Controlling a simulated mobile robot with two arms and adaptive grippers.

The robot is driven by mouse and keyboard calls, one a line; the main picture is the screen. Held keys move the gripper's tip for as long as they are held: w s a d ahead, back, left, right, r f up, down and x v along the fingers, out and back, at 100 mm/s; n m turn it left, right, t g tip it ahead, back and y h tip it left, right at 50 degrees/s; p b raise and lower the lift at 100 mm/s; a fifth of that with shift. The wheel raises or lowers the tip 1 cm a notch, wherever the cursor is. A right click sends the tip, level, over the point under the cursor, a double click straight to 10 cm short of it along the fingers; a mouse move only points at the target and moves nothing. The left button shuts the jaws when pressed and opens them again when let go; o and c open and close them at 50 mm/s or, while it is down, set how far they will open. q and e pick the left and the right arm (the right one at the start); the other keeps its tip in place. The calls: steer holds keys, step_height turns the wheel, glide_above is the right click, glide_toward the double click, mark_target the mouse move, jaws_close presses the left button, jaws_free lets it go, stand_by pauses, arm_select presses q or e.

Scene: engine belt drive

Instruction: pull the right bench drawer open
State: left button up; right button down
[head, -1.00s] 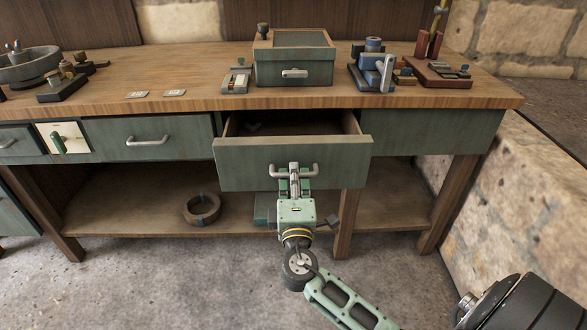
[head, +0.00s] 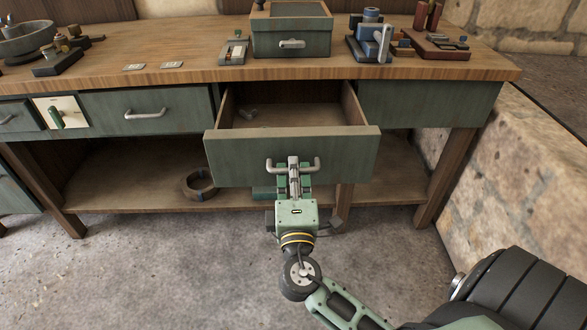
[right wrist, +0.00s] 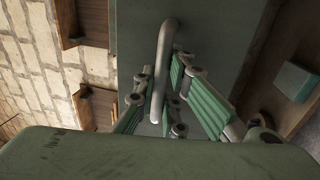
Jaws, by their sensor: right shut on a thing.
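The right bench drawer (head: 240,158) has a green front and is pulled well out of the bench in the head view. My right gripper (head: 294,180) is shut on this handle. In the right wrist view the handle (right wrist: 160,70) runs between the green-padded fingers of the gripper (right wrist: 162,100). The fingers hide part of the handle in the head view. My left gripper is not in view.
The wooden bench top (head: 200,72) holds a green box (head: 290,40), a blue device (head: 370,38) and other small fixtures. A closed drawer (head: 150,112) is to the left. A ring (head: 200,184) lies on the lower shelf. A stone wall (head: 510,190) stands at the right.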

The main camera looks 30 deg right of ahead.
steer(key=c, duration=1.8)
jaws_free()
steer(key=v, duration=1.2)
